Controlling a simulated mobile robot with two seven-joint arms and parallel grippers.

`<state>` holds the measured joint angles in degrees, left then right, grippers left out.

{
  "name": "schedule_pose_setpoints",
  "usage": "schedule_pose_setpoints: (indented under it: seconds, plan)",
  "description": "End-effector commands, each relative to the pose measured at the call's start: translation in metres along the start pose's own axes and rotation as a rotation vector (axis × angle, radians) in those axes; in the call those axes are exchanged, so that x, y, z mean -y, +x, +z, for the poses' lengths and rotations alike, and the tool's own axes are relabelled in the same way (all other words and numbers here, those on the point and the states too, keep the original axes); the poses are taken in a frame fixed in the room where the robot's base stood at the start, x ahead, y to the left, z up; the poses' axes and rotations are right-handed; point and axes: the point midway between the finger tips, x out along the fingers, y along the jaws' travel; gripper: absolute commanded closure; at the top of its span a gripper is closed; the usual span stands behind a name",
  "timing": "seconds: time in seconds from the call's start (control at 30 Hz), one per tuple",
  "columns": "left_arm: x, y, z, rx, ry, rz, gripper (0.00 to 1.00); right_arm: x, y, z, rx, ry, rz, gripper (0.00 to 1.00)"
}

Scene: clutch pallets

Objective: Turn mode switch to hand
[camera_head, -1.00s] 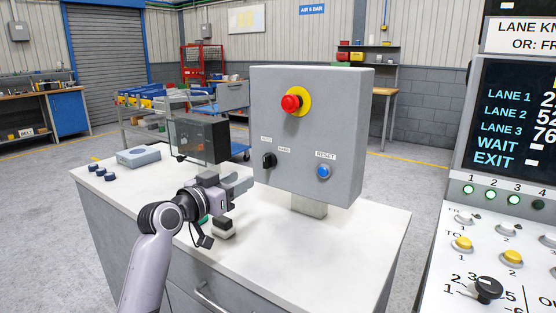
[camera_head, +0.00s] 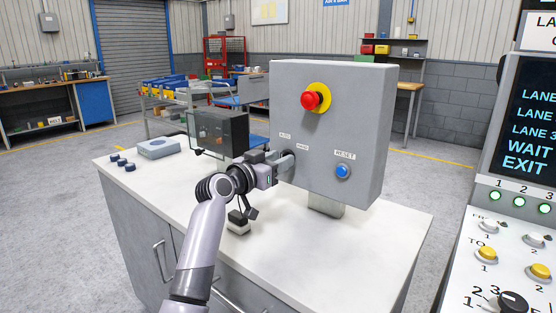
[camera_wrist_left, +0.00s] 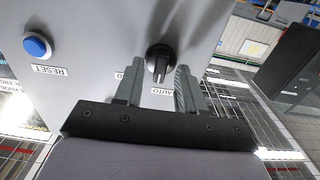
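The black mode switch (camera_wrist_left: 160,58) is on the face of the grey control box (camera_head: 360,110). In the left wrist view it sits between and just beyond my left gripper's fingertips (camera_wrist_left: 159,76), with a gap on each side. The AUTO label (camera_wrist_left: 157,91) shows between the fingers; the HAND label is mostly hidden there but shows in the head view (camera_head: 302,146). The fingers are open. My right gripper is out of view.
A blue RESET button (camera_head: 343,171) is right of the switch, and a red stop button (camera_head: 311,100) on yellow is above. A dark box (camera_head: 220,132) stands left of the gripper.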

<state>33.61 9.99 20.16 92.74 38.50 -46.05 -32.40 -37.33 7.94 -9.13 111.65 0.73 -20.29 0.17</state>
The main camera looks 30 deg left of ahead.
Motion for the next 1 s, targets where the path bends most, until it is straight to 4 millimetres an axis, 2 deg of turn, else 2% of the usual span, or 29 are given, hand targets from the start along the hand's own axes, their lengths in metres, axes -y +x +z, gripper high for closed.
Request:
schedule_pose_setpoints:
  seconds: [0.3,0.37,0.4,0.43,0.77,1.0]
  plan:
    - [-0.0002,0.0020,0.0003,0.001,0.000,0.000,0.61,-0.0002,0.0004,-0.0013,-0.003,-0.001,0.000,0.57]
    - [-0.0002,0.0019,0.0002,0.001,0.000,0.000,0.80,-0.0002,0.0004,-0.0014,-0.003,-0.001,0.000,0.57]
    - [-0.0002,0.0019,0.0002,0.001,0.000,0.000,0.93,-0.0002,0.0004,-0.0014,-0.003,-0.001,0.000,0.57]
    - [-0.0002,0.0019,0.0002,0.001,0.000,0.000,1.00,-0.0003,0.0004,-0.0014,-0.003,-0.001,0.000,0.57]
    - [0.0002,0.0016,0.0010,0.001,0.021,0.000,1.00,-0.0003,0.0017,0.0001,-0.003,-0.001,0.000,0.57]
    - [0.0004,0.0014,0.0024,0.002,0.133,-0.001,1.00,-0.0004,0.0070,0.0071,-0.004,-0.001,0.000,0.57]
